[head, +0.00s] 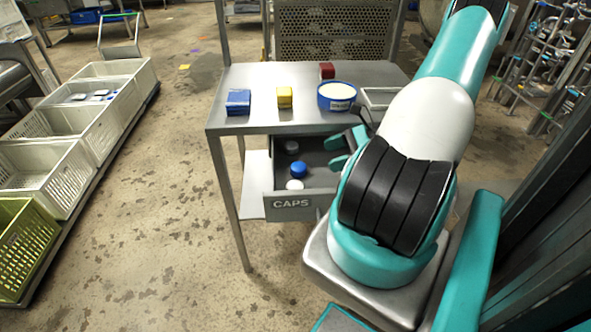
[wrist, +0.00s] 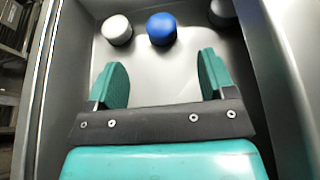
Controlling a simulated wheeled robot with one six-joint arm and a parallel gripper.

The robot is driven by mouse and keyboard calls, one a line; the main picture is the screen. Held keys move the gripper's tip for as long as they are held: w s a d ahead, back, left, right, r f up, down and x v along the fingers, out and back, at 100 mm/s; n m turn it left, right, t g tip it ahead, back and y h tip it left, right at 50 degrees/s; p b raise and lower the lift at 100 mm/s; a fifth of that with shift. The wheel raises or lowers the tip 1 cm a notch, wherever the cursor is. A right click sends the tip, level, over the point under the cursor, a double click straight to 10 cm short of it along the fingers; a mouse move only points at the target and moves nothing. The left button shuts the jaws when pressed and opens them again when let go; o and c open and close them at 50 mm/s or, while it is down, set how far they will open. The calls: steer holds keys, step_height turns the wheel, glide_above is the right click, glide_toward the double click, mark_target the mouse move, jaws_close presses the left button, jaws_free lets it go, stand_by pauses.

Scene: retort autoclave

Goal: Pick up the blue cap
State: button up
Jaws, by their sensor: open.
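The blue cap (head: 299,169) lies in the open grey drawer (head: 291,202) marked CAPS, between a white cap (head: 295,185) and a darker grey cap (head: 291,147). In the head view my gripper (head: 339,151) is right of the blue cap, partly hidden by my arm.
The metal table (head: 265,78) above the drawer holds a blue box (head: 238,102), a yellow box (head: 284,97), a red box (head: 327,71) and a blue-rimmed tub (head: 337,104). Drawer walls (wrist: 277,70) stand close around my gripper. White crates (head: 52,166) line the left; floor between is clear.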

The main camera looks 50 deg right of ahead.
mark_target(299, 166)
steer(key=x, duration=0.8)
steer(key=shift+w+a+f, duration=0.1)
steer(key=shift+w+a, duration=0.1)
steer(key=c, duration=1)
